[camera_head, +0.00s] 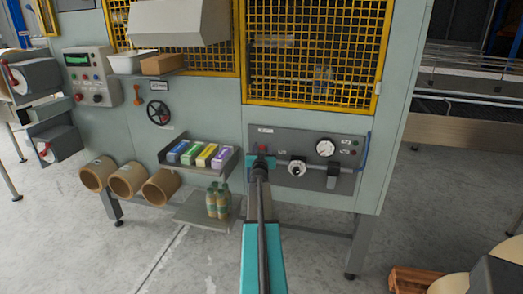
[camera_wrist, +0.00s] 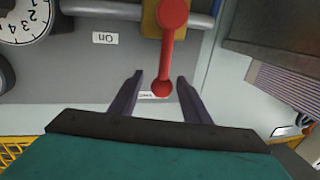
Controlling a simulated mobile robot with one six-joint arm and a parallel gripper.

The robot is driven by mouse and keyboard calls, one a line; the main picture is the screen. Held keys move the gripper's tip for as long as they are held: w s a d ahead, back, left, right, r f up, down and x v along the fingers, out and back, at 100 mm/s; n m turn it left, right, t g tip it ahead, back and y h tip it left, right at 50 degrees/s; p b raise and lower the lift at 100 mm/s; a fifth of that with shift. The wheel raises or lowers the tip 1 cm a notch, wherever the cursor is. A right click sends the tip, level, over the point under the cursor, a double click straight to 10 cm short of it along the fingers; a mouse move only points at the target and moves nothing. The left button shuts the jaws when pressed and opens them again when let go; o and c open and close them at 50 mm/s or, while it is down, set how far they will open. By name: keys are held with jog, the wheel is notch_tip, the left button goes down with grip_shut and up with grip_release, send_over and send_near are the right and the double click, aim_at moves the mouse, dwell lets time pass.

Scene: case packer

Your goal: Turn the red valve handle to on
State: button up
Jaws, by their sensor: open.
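The red valve handle (camera_wrist: 167,50) is a bar with a round knob at its lower end in the wrist view. Its other end sits on a yellow valve body (camera_wrist: 151,22) on a grey pipe. A plate reading "On" (camera_wrist: 105,38) is left of the handle, and a small label lies behind its knob end. In the head view only a bit of red (camera_head: 262,147) shows above my gripper (camera_head: 261,160). In the wrist view my gripper (camera_wrist: 160,78) is open, its fingers on either side of the knob end with gaps. Whether the knob lies at fingertip depth is unclear.
The grey panel (camera_head: 340,180) carries a pressure gauge (camera_head: 325,148) and a white dial (camera_head: 297,169) right of my gripper. A shelf with coloured boxes (camera_head: 200,152) is close on the left. Bottles (camera_head: 217,203) stand below it. A yellow mesh guard (camera_head: 310,55) is above.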

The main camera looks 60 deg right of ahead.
grip_shut()
jog(key=shift+a+f, duration=0.1)
jog(key=shift+a, duration=0.35)
jog(key=shift+d, duration=0.35)
jog(key=shift+s, duration=0.1)
